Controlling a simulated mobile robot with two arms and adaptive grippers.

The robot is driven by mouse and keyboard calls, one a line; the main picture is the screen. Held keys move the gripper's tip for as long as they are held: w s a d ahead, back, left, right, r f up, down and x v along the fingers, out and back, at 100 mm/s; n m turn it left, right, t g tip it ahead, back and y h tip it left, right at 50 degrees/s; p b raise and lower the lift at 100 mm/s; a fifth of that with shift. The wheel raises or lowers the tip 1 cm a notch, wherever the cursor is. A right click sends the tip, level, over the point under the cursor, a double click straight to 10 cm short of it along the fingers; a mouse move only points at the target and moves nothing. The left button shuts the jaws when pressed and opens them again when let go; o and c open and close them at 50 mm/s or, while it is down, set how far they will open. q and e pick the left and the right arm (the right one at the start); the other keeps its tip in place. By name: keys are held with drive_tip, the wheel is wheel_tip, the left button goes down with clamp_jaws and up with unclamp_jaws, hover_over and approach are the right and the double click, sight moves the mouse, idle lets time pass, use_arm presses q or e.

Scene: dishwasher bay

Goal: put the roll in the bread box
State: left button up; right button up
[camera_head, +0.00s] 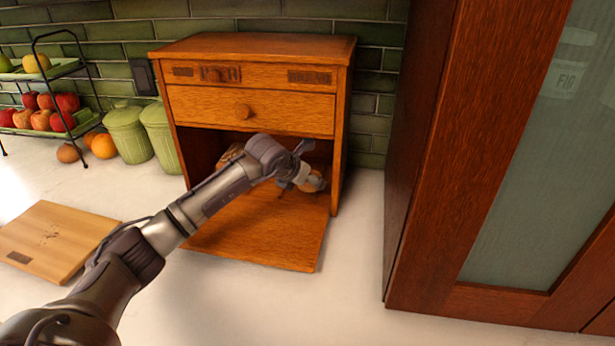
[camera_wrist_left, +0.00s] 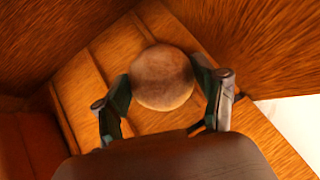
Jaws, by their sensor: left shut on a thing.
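The wooden bread box (camera_head: 254,110) stands against the tiled wall with its front door (camera_head: 262,229) folded down flat. My left arm reaches over the door to the opening. My left gripper (camera_head: 308,180) is at the right side of the opening, shut on the roll (camera_head: 316,181). In the left wrist view the round brown roll (camera_wrist_left: 162,78) sits between the two fingers of the gripper (camera_wrist_left: 165,95), with wooden surfaces of the box around it. A brown item (camera_head: 230,155) shows in the box behind my arm, partly hidden. My right gripper is not in view.
A cutting board (camera_head: 55,240) lies at the left. Green canisters (camera_head: 127,134) and a tiered fruit stand (camera_head: 83,118) are left of the box. A tall wooden cabinet (camera_head: 425,150) with a glass door stands close at the right. The counter in front is clear.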

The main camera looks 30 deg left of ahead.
use_arm(q)
drive_tip(key=shift+f, duration=0.15)
drive_tip(key=shift+s+a, duration=0.1)
drive_tip(key=shift+s, duration=0.05)
drive_tip(key=shift+f, duration=0.1)
drive_tip(key=shift+f+b, duration=0.15)
drive_tip(key=shift+b, duration=0.2)
drive_tip(key=o, duration=0.9)
